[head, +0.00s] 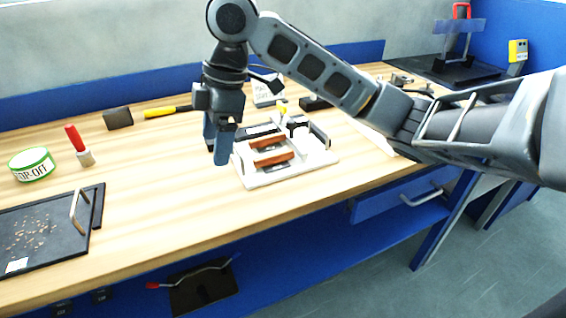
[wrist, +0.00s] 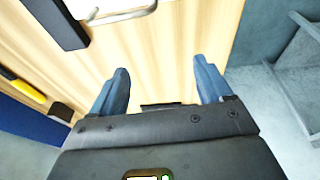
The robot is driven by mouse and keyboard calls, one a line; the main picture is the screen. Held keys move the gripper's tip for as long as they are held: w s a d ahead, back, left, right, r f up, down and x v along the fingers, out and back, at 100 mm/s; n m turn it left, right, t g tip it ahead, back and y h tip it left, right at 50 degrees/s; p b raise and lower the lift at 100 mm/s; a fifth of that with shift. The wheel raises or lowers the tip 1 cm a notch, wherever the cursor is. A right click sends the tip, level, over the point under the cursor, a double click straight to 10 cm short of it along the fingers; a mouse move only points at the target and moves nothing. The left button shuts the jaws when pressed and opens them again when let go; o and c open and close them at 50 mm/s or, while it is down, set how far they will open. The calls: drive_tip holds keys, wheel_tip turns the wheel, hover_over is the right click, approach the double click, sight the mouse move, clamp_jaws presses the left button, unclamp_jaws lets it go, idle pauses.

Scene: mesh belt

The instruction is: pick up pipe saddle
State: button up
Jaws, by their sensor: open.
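I cannot pick out a pipe saddle with certainty. A pale U-shaped bar (head: 79,212) stands at the right side of the black tray (head: 38,222); I cannot tell whether it is a handle of the tray. A metal loop also shows at the top of the wrist view (wrist: 122,17). My gripper (head: 217,150) points down over the bench, just left of the white tray (head: 262,181) in the head view. Its blue fingers are apart, with nothing between them but bare wood in the wrist view (wrist: 160,72).
The white tray holds two reddish-brown blocks and dark items.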

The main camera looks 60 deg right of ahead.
drive_tip(key=g+h, duration=0.2)
hover_over(274, 160)
drive_tip(key=w+a, duration=0.1)
drive_tip(key=w, duration=0.1)
drive_tip(key=shift+a+r, duration=0.2)
drive_tip(key=shift+r, duration=0.05)
drive_tip(key=shift+s+d+f, duration=0.15)
drive_tip(key=shift+s+d, duration=0.1)
drive_tip(key=shift+s+d+f, duration=0.1)
drive_tip(key=shift+d+f, duration=0.1)
drive_tip(key=shift+f, duration=1.7)
drive_tip(key=shift+d+f, duration=0.15)
drive_tip(key=shift+f, duration=1.7)
drive_tip(key=c, duration=1.4)
drive_tip(key=shift+r, duration=0.1)
